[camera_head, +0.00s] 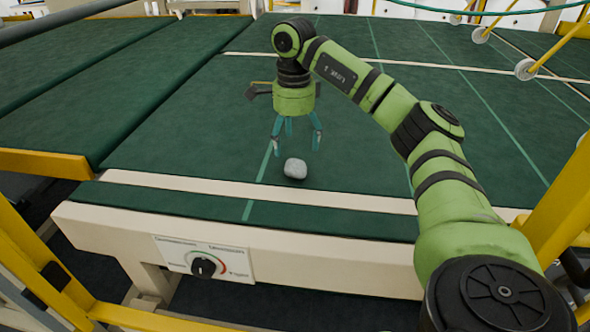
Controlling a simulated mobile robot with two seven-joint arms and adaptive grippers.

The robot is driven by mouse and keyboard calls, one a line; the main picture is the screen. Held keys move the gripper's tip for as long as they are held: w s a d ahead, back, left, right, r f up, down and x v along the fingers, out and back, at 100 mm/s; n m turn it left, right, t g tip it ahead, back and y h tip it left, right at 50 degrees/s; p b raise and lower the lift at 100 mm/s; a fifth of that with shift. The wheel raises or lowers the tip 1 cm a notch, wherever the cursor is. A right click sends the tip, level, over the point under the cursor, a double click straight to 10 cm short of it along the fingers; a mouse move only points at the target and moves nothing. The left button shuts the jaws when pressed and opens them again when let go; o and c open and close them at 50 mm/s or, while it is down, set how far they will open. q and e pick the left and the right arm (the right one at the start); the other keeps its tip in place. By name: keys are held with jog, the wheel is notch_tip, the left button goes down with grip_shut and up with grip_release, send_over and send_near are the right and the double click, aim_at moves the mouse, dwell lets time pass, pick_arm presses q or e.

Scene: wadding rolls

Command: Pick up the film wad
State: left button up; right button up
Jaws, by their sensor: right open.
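The film wad (295,168) is a small pale grey lump. It lies on the dark green belt surface, close to the cream front rail and beside a light green line. My right gripper (297,148) hangs from the green arm with its teal fingers pointing down, just above and behind the wad in the picture. The fingers are spread open with nothing between them. The wad appears apart from the fingertips, though the exact height gap is hard to tell. My left gripper is not in view.
A cream front rail (180,182) runs before the belt, with a control panel and black knob (203,267) below. Yellow frame bars stand at left (40,163) and right (565,205). Rollers on yellow rods (525,69) sit at upper right. The belt around the wad is clear.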

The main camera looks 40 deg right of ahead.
aim_at(295, 161)
jog(key=shift+w+a+r, duration=0.1)
jog(key=shift+r, duration=0.4)
jog(key=f, duration=0.2)
jog(key=f+p, duration=0.1)
jog(key=f, duration=0.3)
jog(key=shift+s+f+p, duration=0.3)
jog(key=shift+s+p, duration=0.05)
jog(key=shift+s, duration=0.05)
jog(key=shift+w+f, duration=0.1)
jog(key=shift+f, duration=0.2)
jog(key=c, duration=0.8)
